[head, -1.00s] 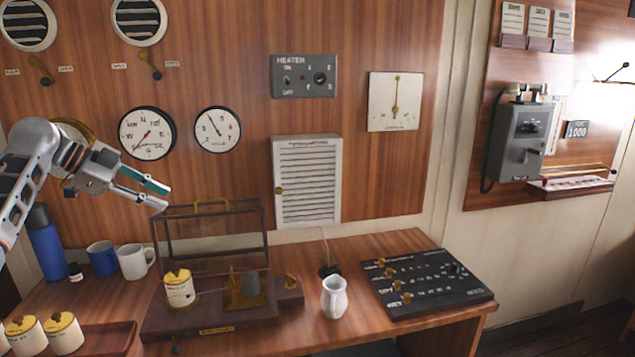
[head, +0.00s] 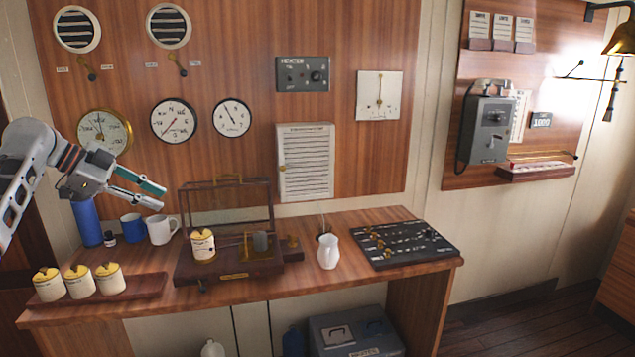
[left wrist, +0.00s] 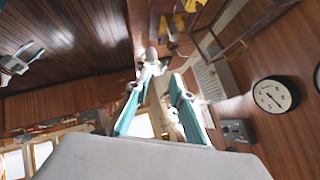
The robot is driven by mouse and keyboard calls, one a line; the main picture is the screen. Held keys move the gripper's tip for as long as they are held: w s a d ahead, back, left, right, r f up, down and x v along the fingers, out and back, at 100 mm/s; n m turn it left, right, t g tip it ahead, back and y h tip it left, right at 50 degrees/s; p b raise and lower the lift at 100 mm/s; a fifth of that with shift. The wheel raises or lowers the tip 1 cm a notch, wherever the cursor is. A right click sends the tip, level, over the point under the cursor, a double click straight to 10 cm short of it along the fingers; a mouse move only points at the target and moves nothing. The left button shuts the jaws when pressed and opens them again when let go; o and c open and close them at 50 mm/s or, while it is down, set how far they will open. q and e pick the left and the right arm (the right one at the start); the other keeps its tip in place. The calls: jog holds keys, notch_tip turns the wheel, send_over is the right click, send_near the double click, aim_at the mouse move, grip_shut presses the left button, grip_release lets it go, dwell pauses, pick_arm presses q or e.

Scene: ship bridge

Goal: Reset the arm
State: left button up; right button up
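My left gripper (head: 153,194) is raised at the left of the head view, above the blue mug (head: 132,227) and white mug (head: 162,230). Its two teal-padded fingers are spread with nothing between them. In the left wrist view my left gripper (left wrist: 158,108) also shows its fingers apart and empty. My right arm and gripper are not identifiable in the head view.
A tray (head: 150,286) holds several canisters. Wall gauges and a telephone (head: 487,130) hang behind.

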pick_arm(q)
jog(key=d+f+n+y, duration=0.2)
jog(key=d+f+n, duration=0.15)
jog(key=f, duration=1.55)
jog(key=s+d+f+n+y, duration=0.1)
jog(key=s+d+f+n, duration=0.2)
jog(key=f, duration=0.9)
jog(key=s+d+f+n+y, duration=0.1)
jog(key=s+d+f, duration=0.35)
jog(key=f, duration=0.65)
jog(key=s+d+f+n+t+y, duration=0.1)
jog(key=s+d+f+n+t, duration=0.2)
jog(key=s+f, duration=1.1)
jog(key=s+d+r+n, duration=0.1)
jog(key=s, duration=0.9)
jog(key=s+d+r+n+t+y, duration=0.1)
jog(key=s+d+n, duration=0.1)
jog(key=s, duration=0.8)
jog(key=shift+r, duration=0.4)
pick_arm(e)
jog(key=shift+s+f, duration=0.1)
jog(key=shift+s, duration=0.05)
